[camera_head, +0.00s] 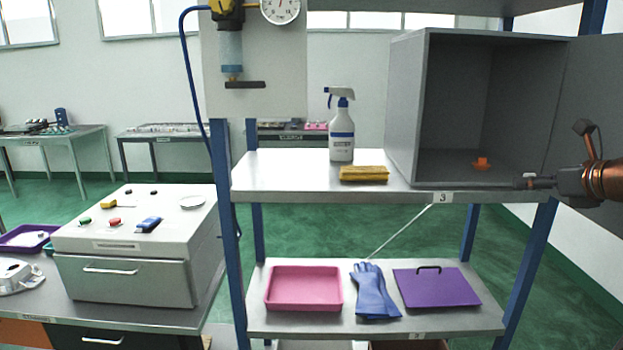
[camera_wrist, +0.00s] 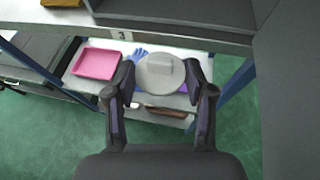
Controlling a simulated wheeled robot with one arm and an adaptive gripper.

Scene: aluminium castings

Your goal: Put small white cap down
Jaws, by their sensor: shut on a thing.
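The small white cap (camera_wrist: 158,80) is a pale round disc with a raised block on top, in the middle of the wrist view. My gripper (camera_wrist: 160,70) is shut on it, with one dark finger at each side. The cap is held in the air in front of the shelf rack. In the head view my gripper (camera_head: 530,182) reaches in from the right, in front of the upper shelf's right end. The cap cannot be made out clearly there.
The upper shelf (camera_head: 300,178) holds a spray bottle (camera_head: 341,130), a yellow sponge (camera_head: 364,174) and an open grey cabinet (camera_head: 405,110) with an orange thing (camera_head: 482,163) inside. The lower shelf (camera_head: 390,322) holds a pink tray (camera_head: 304,304), blue gloves (camera_head: 373,292) and a purple lid (camera_head: 437,288).

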